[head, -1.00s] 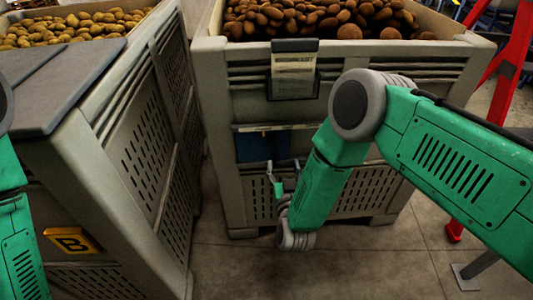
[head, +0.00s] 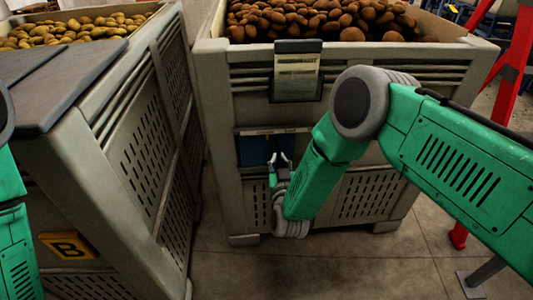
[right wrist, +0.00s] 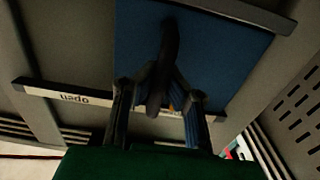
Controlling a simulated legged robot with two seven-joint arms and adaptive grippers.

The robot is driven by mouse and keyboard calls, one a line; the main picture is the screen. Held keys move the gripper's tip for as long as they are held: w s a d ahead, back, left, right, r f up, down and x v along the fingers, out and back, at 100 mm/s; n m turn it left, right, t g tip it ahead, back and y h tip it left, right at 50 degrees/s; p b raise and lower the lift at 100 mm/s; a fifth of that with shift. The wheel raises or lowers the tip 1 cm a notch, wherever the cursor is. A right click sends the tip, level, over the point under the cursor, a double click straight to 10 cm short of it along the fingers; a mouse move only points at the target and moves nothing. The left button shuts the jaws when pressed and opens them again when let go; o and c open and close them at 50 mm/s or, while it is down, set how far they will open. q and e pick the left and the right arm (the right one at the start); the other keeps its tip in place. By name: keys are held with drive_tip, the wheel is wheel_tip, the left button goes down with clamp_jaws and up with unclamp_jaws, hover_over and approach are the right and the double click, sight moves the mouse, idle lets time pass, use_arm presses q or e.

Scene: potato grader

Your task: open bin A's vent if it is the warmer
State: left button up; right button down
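A large grey bin (head: 225,100) full of dark brown potatoes (head: 310,18) stands in the middle of the head view. Its front has a blue vent panel (head: 252,151), which also fills the middle of the right wrist view (right wrist: 225,55). A dark curved handle (right wrist: 168,50) stands out from the panel. My right gripper (head: 280,160) is in front of the panel, fingers apart. In the right wrist view my right gripper (right wrist: 158,95) has one finger on each side of the handle's end; contact cannot be told. My left gripper is out of view; only green arm parts show at left.
A second grey bin (head: 150,110), with a yellow "B" plate (head: 69,246) and paler potatoes (head: 75,27), stands at left. A card holder (head: 297,71) hangs on the middle bin. A pale strip (right wrist: 75,97) reads "open", upside down. A red frame (head: 500,75) stands at right.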

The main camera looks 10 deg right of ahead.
sight(292, 149)
drive_tip(key=shift+a+r, duration=0.1)
drive_tip(key=shift+a, duration=0.55)
drive_tip(key=shift+s+d+p, duration=0.2)
drive_tip(key=shift+d+p, duration=0.2)
drive_tip(key=shift+d, duration=1.5)
drive_tip(key=shift+s+d+p, duration=0.15)
drive_tip(key=shift+d+p, duration=0.15)
drive_tip(key=shift+d, duration=0.65)
drive_tip(key=shift+s+d, duration=0.15)
drive_tip(key=shift+d, duration=0.6)
drive_tip(key=shift+s+d, duration=0.1)
drive_tip(key=shift+d, duration=0.65)
use_arm(q)
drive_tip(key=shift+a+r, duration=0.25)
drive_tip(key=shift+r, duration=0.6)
drive_tip(key=shift+p, duration=0.3)
use_arm(e)
drive_tip(key=shift+d, duration=0.15)
